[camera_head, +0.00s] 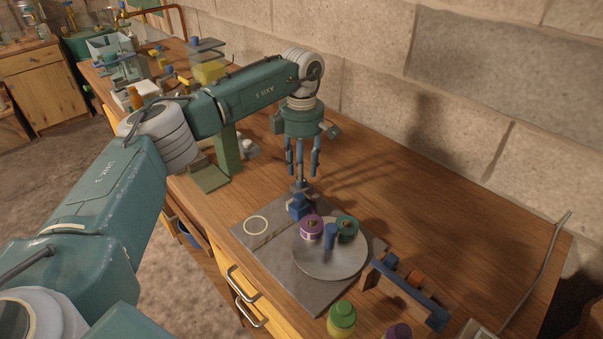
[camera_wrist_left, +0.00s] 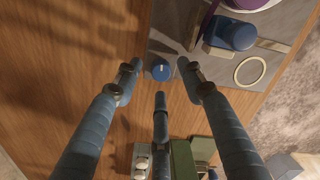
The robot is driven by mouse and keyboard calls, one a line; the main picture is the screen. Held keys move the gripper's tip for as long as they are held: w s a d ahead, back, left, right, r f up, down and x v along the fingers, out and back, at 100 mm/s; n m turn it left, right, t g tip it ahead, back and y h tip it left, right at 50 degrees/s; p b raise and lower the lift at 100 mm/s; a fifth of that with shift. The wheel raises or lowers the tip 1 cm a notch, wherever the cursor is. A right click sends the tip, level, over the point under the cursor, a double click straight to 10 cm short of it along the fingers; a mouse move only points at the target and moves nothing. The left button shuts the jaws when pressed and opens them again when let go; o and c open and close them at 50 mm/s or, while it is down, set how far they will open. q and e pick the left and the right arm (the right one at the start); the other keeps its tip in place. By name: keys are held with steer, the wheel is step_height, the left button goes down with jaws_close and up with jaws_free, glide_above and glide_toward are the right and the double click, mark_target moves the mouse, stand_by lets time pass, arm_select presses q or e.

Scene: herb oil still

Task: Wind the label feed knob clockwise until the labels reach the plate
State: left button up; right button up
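My left gripper (camera_head: 302,172) points down with its fingers spread, and nothing is held. In the left wrist view a small blue knob (camera_wrist_left: 161,69) with a white mark lies between the spread fingertips (camera_wrist_left: 160,80), apart from them in the picture. The head view shows a blue block (camera_head: 299,209) with metal parts just below the fingers; it also shows in the wrist view (camera_wrist_left: 230,34). It stands on a grey base plate (camera_head: 312,294) beside a round grey disc (camera_head: 325,268) and a pale ring (camera_head: 256,226). Labels cannot be made out. My right gripper is out of view.
A purple jar (camera_head: 312,228), a teal jar (camera_head: 347,228) and a blue post (camera_head: 330,237) stand on the disc. A blue rack (camera_head: 405,288) and a green-capped bottle (camera_head: 341,320) are at the front right. The bench behind, towards the block wall, is clear.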

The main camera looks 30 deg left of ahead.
arm_select(q)
step_height(320, 180, up, 11)
steer(key=shift+w, duration=0.2)
steer(key=shift+a, duration=0.1)
stand_by(0.4)
